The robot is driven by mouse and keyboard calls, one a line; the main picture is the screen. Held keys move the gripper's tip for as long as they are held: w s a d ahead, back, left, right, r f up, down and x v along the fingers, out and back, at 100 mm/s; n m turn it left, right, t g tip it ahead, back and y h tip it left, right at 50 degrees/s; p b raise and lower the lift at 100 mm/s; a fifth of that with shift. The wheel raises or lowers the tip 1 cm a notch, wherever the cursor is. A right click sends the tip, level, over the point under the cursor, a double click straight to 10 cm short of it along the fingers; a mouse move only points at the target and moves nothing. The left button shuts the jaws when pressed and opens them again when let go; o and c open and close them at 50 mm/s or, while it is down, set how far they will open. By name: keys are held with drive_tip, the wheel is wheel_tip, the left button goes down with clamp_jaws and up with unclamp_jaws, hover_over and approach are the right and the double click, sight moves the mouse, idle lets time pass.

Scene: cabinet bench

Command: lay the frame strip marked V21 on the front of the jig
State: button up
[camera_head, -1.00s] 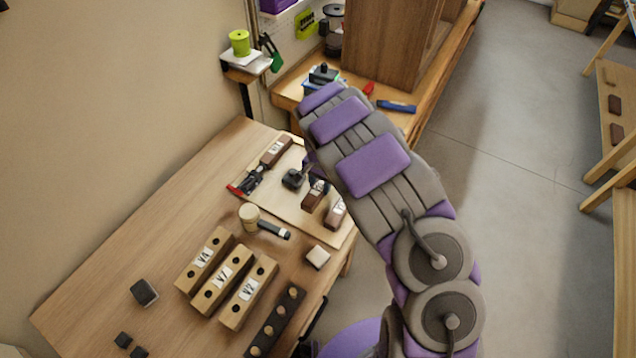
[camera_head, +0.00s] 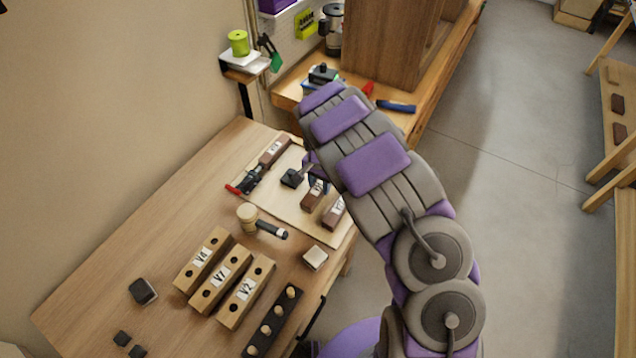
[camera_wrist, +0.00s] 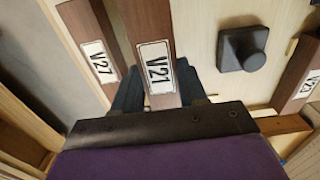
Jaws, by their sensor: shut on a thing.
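The brown frame strip marked V21 (camera_wrist: 153,45) is between the fingers of my gripper (camera_wrist: 158,86) in the wrist view. My gripper is shut on it, near its labelled end. In the head view the strip (camera_head: 312,196) shows beside my arm, over the pale jig board (camera_head: 285,212); I cannot tell whether it touches the board. My arm hides most of the gripper there. A brown strip marked V27 (camera_wrist: 93,48) lies beside V21, to its left in the wrist view. Another labelled brown strip (camera_head: 274,151) is at the far side of the board.
A black knob (camera_wrist: 243,48) stands on the board right of V21. A red-handled clamp (camera_head: 245,184) is at the board's left edge. A mallet (camera_head: 262,222), wooden blocks marked V4, V7 and V2 (camera_head: 248,290) and a dark pegged rail (camera_head: 272,322) occupy the near bench.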

drive_tip(key=shift+f, duration=0.25)
drive_tip(key=shift+a+f, duration=0.15)
drive_tip(key=shift+a, duration=0.15)
drive_tip(key=shift+d, duration=0.25)
drive_tip(key=shift+a+f, duration=0.2)
drive_tip(key=shift+f, duration=0.2)
drive_tip(key=shift+f, duration=1)
idle(1.5)
drive_tip(key=o, duration=1.3)
drive_tip(key=shift+o, duration=0.2)
drive_tip(key=shift+r, duration=0.1)
drive_tip(key=shift+r+p, duration=0.7)
drive_tip(key=shift+r, duration=2.7)
